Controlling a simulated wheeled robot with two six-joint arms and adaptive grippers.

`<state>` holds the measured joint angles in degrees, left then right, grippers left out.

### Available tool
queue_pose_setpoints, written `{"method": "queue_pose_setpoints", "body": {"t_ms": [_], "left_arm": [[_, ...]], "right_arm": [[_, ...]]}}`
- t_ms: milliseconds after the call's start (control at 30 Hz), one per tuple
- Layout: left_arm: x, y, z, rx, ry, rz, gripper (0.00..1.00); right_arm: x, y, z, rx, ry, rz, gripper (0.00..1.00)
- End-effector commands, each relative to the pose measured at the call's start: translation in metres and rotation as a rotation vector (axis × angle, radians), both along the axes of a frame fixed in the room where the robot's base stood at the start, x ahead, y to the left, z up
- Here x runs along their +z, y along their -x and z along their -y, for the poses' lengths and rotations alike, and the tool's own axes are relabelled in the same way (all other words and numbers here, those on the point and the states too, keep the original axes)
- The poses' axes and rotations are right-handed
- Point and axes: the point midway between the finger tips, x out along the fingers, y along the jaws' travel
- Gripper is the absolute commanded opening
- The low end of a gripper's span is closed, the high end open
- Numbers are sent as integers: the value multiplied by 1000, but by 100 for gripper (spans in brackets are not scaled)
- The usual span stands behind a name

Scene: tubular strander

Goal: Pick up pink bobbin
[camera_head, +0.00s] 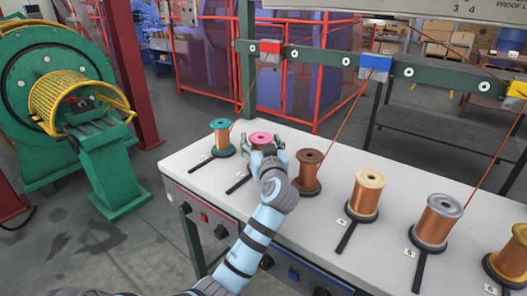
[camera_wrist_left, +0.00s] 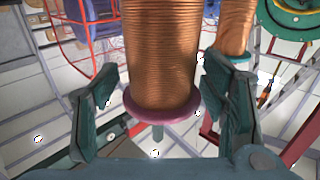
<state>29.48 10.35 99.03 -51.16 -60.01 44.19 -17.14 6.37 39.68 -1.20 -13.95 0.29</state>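The pink bobbin (camera_head: 261,137), copper wire with a pink flange, stands on the white table, second from the left in the row. My left gripper (camera_head: 264,151) is at it in the head view and hides most of its wire body. In the left wrist view the bobbin (camera_wrist_left: 161,60) fills the space between the two fingers of the gripper (camera_wrist_left: 158,85). The fingers are spread, one on each side, with narrow gaps showing beside the pink flange. I cannot tell if either finger touches the wire. My right gripper is not in view.
A teal bobbin (camera_head: 221,137) stands close on the left and a brown bobbin (camera_head: 307,172) close on the right. Cream (camera_head: 365,195), grey (camera_head: 435,222) and yellow (camera_head: 510,256) bobbins follow along the table (camera_head: 320,225). A green rail (camera_head: 335,58) with guides and wires runs above.

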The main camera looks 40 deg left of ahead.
Motion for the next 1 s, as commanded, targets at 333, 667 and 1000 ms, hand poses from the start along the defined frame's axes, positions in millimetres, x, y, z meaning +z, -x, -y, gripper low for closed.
{"method": "queue_pose_setpoints", "body": {"t_ms": [333, 667, 1000], "left_arm": [[0, 0, 0, 1, -1, -1, 5], [3, -1, 1, -2, -1, 2, 2], [64, 0, 1, -1, -3, 8, 2]], "right_arm": [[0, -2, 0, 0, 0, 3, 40], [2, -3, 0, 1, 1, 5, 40], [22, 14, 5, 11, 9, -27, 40]]}}
